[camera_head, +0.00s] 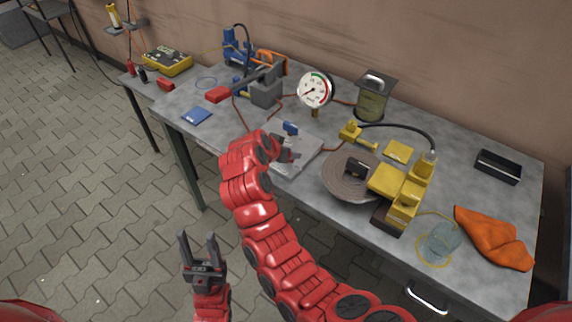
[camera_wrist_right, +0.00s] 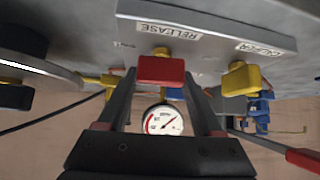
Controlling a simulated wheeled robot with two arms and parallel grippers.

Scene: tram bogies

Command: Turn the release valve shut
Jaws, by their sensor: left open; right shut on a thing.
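The release valve has a red block handle (camera_wrist_right: 161,70) on a yellow fitting, just below the RELEASE label (camera_wrist_right: 168,30) in the right wrist view. My right gripper (camera_wrist_right: 161,82) has its two fingers on either side of the red handle and is shut on it. In the head view my right gripper (camera_head: 287,152) is at the grey plate (camera_head: 300,160) mid-bench, and the release valve is hidden there. The handle's exact turn angle is hard to tell. My left gripper (camera_head: 198,240) is open and empty, low over the paved floor in front of the bench.
A second valve with a yellow handle (camera_wrist_right: 240,78) sits close to the right of the red one. A dial gauge (camera_head: 314,90) stands behind the plate. A round disc (camera_head: 340,186) with a yellow caliper (camera_head: 400,190) is at right. A red-handled pump lever (camera_head: 218,94) is at left.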

